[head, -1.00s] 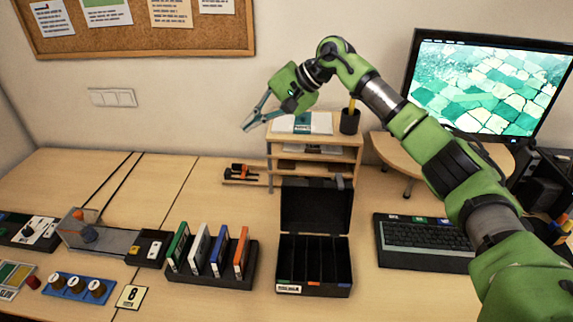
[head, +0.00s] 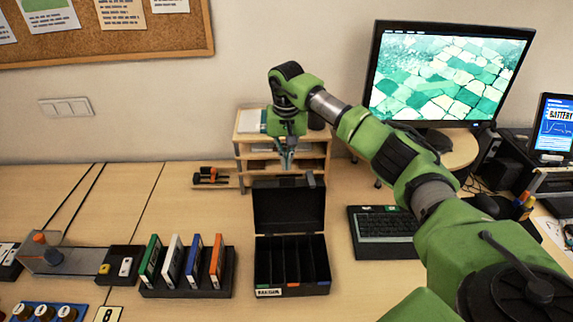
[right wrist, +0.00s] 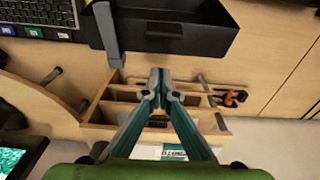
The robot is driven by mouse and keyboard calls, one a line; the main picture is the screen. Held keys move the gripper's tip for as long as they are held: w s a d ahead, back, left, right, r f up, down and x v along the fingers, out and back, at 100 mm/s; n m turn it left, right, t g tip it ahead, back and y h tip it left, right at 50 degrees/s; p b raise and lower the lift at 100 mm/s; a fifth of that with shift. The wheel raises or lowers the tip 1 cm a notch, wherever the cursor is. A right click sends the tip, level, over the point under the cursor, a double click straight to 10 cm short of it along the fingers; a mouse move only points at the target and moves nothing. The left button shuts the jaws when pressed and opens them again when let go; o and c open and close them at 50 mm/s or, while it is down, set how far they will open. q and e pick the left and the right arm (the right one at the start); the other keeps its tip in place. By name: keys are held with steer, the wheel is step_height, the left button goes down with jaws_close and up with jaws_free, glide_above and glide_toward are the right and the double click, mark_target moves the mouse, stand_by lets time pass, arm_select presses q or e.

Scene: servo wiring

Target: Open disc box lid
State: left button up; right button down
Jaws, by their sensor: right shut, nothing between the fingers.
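The black disc box (head: 291,265) stands on the desk with its lid (head: 289,207) raised upright at the back. Its empty slotted inside faces me. A grey latch or handle sits at the lid's top right edge and shows large in the right wrist view (right wrist: 107,35). My right gripper (head: 286,166) points down just behind and above the lid, in front of the wooden shelf. In the right wrist view its fingertips (right wrist: 159,76) meet, with nothing between them. The box lid (right wrist: 170,30) is at the top of that view. My left gripper is not in view.
A wooden shelf (head: 240,150) stands right behind the box. A rack (head: 190,290) with several coloured discs cases is to the left. A keyboard (head: 385,228) and monitor are to the right. Bare desk lies at the back left.

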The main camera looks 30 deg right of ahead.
steer(key=shift+s+a+r+p, duration=0.1)
steer(key=shift+s+a+p, duration=0.45)
steer(key=shift+s, duration=0.3)
steer(key=shift+s+a+r+p, duration=0.1)
steer(key=shift+s+a+p, duration=0.4)
steer(key=shift+s, duration=0.3)
